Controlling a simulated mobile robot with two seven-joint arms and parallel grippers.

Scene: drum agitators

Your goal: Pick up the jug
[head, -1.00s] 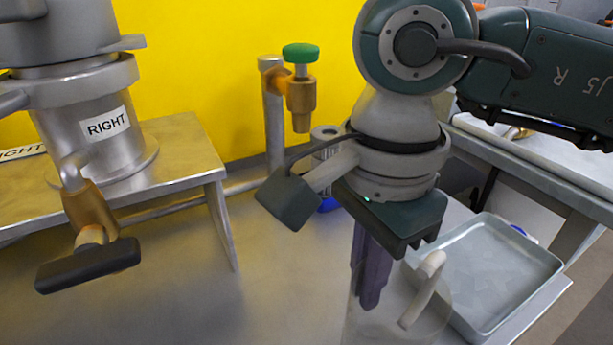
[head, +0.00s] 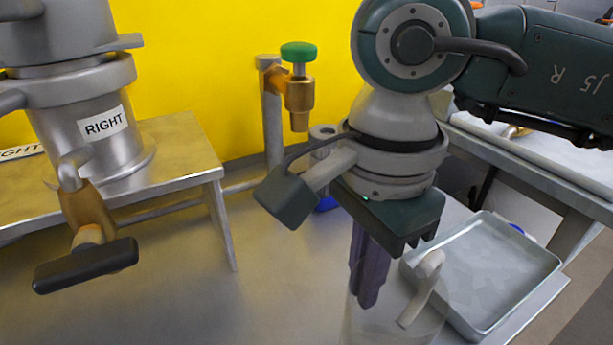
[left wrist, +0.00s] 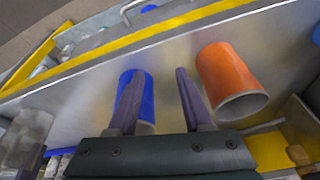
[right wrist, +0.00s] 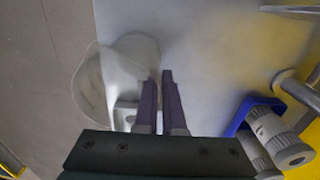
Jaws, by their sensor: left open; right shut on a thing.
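The jug is a see-through vessel with a white handle, low in the head view (head: 421,291) and partly cut off by the bottom edge. It also shows in the right wrist view (right wrist: 92,92), with its opening towards the camera. My right gripper (head: 368,300) points down at the jug's left side, and its fingers are close together, shut on the jug's wall. They also show at the jug's edge in the right wrist view (right wrist: 159,76). My left gripper (left wrist: 157,75) is open, with nothing between its fingers, and is outside the head view.
A grey tray (head: 553,262) lies right of the jug. A steel drum labelled RIGHT (head: 85,110) stands on a raised stand at left, with a tap. A green-knobbed valve (head: 298,52) stands behind. The left wrist view shows blue (left wrist: 147,100) and orange (left wrist: 232,75) cylinders.

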